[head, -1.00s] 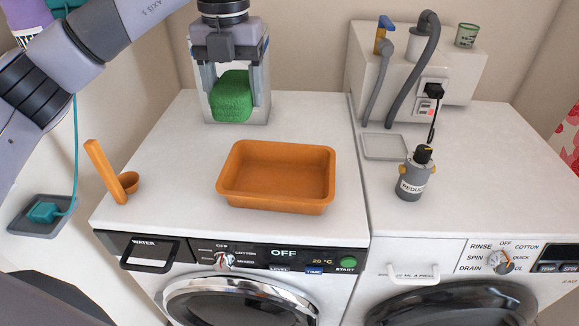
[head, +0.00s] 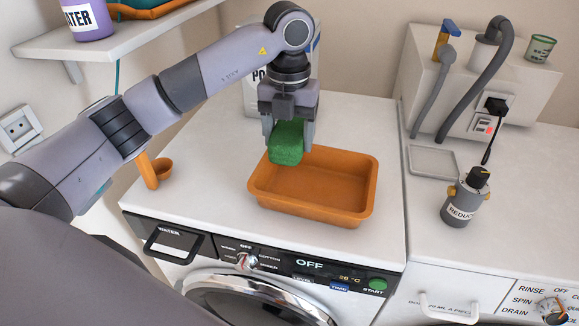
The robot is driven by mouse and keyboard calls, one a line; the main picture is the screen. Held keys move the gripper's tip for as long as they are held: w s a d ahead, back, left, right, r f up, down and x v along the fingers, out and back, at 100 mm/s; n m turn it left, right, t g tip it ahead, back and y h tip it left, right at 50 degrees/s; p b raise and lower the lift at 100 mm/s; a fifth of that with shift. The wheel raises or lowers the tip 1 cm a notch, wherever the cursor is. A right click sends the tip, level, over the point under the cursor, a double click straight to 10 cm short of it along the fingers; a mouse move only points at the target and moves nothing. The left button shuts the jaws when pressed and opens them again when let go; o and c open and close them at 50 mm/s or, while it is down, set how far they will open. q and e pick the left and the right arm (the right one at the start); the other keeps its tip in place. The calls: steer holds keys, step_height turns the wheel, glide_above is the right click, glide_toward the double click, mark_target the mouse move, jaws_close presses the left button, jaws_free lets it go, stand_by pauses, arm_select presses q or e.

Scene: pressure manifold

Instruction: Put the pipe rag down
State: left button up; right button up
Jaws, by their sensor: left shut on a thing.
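The pipe rag appears to be the green, rough-textured bundle (head: 286,143) in the head view. My left gripper (head: 288,135) points down and is shut on it. The green bundle is held over the back left part of an orange tray (head: 313,212) on the white washer top. Whether it touches the tray's rim or hangs just above it, I cannot tell. The inside of the tray looks empty. My right gripper is not in view.
An orange scoop (head: 154,170) stands left of the tray. A white container (head: 258,97) is behind my left gripper. A shelf (head: 120,38) is upper left.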

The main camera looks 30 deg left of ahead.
arm_select(q)
step_height(320, 180, down, 8)
steer(key=shift+r, duration=0.2)
stand_by(0.3)
steer(key=shift+f+b, duration=0.3)
steer(key=shift+f, duration=0.3)
steer(key=o, duration=0.7)
steer(key=shift+o, duration=0.2)
